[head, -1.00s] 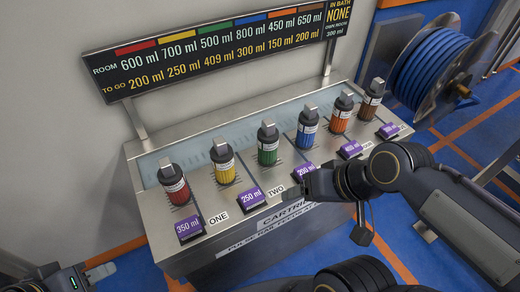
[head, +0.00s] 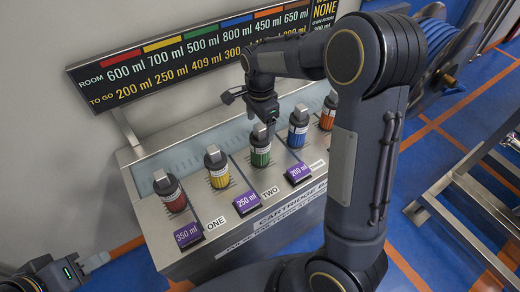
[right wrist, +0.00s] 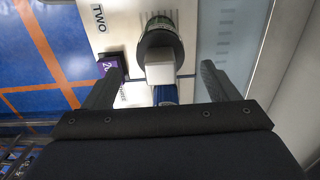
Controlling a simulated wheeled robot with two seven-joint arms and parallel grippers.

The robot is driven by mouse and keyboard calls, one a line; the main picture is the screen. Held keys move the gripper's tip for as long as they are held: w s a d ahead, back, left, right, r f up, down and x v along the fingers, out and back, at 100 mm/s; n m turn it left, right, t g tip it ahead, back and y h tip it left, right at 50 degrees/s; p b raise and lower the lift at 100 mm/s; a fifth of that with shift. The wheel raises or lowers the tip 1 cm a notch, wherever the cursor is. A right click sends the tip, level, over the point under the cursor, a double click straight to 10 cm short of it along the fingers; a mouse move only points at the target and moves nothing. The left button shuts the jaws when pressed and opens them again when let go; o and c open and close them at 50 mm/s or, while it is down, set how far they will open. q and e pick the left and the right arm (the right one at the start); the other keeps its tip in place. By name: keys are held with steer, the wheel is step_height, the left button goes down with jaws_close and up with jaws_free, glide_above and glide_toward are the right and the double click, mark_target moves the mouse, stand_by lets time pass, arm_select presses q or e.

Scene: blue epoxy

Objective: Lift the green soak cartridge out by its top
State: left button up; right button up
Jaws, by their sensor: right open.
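The green cartridge (head: 260,152) stands upright in the steel bath (head: 215,196), third from the left in the row, with a black cap and a pale square top. My right gripper (head: 264,122) is directly above it, pointing down. In the right wrist view, the green cartridge's cap and square top (right wrist: 160,72) lie between the two fingers, with a gap on each side. The right gripper is open and holds nothing. My left gripper (head: 88,264) is at the lower left, away from the bath; its jaw state is unclear.
Red (head: 170,194), yellow (head: 217,170), blue (head: 298,128) and orange (head: 328,112) cartridges stand in the same row. Purple volume tags (head: 247,202) line the front. A sign board (head: 170,65) rises behind. My right arm covers the row's right end.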

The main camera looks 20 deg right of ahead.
mark_target(260, 136)
step_height(260, 136, down, 6)
steer(key=shift+r+p, duration=0.15)
steer(key=shift+p, duration=0.4)
steer(key=c, duration=1.5)
steer(key=shift+r, duration=0.1)
steer(key=shift+c, duration=0.4)
steer(key=shift+w, duration=0.1)
